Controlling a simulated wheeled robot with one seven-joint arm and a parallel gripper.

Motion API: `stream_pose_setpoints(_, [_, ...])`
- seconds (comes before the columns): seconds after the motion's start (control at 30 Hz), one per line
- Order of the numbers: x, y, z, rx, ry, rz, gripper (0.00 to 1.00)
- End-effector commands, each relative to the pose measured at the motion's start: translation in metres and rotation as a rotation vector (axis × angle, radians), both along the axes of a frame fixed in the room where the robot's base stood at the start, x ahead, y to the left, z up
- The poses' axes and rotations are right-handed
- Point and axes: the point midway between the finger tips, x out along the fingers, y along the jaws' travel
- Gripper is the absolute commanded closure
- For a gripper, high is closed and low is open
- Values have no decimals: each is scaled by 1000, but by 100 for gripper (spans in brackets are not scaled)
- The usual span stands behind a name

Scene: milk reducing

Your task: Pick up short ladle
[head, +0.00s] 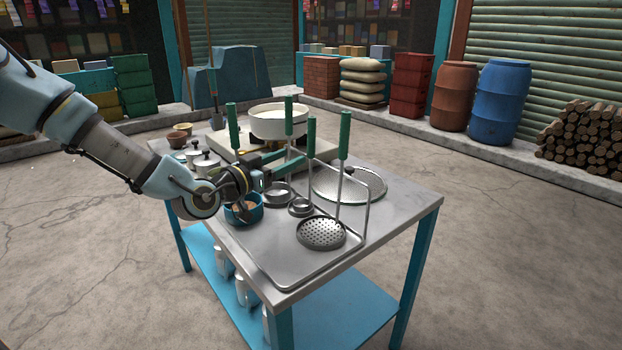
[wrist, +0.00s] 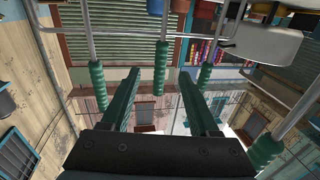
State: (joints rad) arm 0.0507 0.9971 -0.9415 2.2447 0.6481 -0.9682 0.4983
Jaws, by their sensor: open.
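Several green-handled utensils stand upright at a wire rack on the steel cart top. The lowest-standing handle, which looks like the short ladle (head: 311,135), rises above a small round bowl in the head view. A similar ladle (head: 289,115) stands just behind it. My gripper (head: 295,158) reaches in from the left at handle height, its fingers level and empty. In the wrist view my gripper (wrist: 160,75) is open, and one green handle (wrist: 160,66) shows in the gap, seemingly just beyond the fingertips. I cannot tell which utensil that handle belongs to.
A perforated skimmer (head: 321,233) stands at the front right, with a wide flat strainer (head: 350,185) behind. A white pan (head: 280,121) is at the back. A blue bowl (head: 243,212) sits below my wrist. The wire rack (head: 366,208) bounds the utensils on the right.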

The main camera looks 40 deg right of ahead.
Motion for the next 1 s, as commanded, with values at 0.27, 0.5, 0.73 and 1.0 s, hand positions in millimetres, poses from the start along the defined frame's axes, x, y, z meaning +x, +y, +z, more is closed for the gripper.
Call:
stream_pose_setpoints(0.27, [5, -37, 1, 2, 1, 0, 38])
stream_pose_setpoints(0.5, [9, -60, 6, 2, 3, 0, 38])
stream_pose_setpoints(0.73, [14, -88, 5, 2, 2, 0, 38])
stream_pose_setpoints(1.0, [15, -91, 3, 3, 1, 0, 38])
